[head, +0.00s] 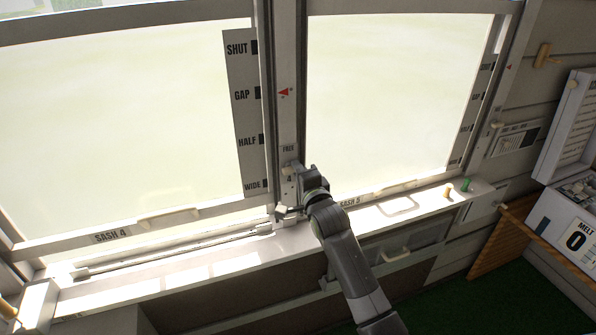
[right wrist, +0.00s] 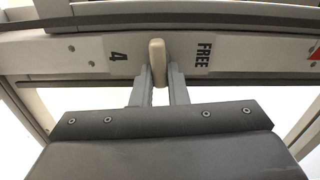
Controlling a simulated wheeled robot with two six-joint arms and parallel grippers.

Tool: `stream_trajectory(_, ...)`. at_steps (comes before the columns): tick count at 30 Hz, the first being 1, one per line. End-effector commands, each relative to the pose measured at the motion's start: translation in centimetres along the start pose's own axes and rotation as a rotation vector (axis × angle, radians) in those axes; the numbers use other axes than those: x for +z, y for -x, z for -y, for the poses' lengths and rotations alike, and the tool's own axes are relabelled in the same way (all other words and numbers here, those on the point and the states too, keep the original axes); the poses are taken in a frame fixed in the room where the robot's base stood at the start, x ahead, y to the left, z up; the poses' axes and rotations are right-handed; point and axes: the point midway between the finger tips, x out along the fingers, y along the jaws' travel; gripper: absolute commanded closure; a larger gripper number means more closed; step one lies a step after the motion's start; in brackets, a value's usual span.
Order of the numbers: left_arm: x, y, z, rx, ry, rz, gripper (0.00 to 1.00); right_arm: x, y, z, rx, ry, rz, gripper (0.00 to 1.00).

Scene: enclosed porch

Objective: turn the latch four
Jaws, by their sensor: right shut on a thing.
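Latch four (right wrist: 157,58) is a small cream lever on the grey window post, between a plate marked 4 (right wrist: 119,49) and a FREE label (right wrist: 204,52). In the right wrist view it lies across the post's length. My right gripper (right wrist: 158,86) has one finger on each side of the lever and is shut on it. In the head view my right gripper (head: 290,178) is at the lower part of the post (head: 289,60) and hides much of the latch. My left gripper is not in view.
Sash 4 (head: 112,236) is left of the post, with a SHUT, GAP, HALF, WIDE scale (head: 240,117); a red arrow (head: 285,92) points towards GAP. Sash 5 (head: 352,201) is to the right. A sill (head: 190,268) runs below. A white MELT box (head: 565,228) stands far right.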

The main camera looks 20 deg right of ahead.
Motion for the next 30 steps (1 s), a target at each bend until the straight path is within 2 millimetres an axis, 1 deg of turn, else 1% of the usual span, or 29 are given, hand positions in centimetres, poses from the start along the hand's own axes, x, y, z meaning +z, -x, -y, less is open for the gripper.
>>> stream_trajectory(8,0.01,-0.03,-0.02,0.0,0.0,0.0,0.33,-0.02,0.01,-0.16,0.001,-0.081,0.0,1.0)
stream_trajectory(23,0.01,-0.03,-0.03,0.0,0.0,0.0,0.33,0.01,0.01,-0.19,0.002,-0.097,0.0,1.0)
stream_trajectory(24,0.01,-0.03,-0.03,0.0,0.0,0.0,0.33,0.01,0.01,-0.19,0.002,-0.097,0.0,0.81)
stream_trajectory(28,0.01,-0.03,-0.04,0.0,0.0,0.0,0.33,0.01,0.01,-0.18,0.001,-0.096,0.0,0.65)
stream_trajectory(30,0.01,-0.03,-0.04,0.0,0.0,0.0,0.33,0.01,0.01,-0.17,0.001,-0.095,0.0,0.65)
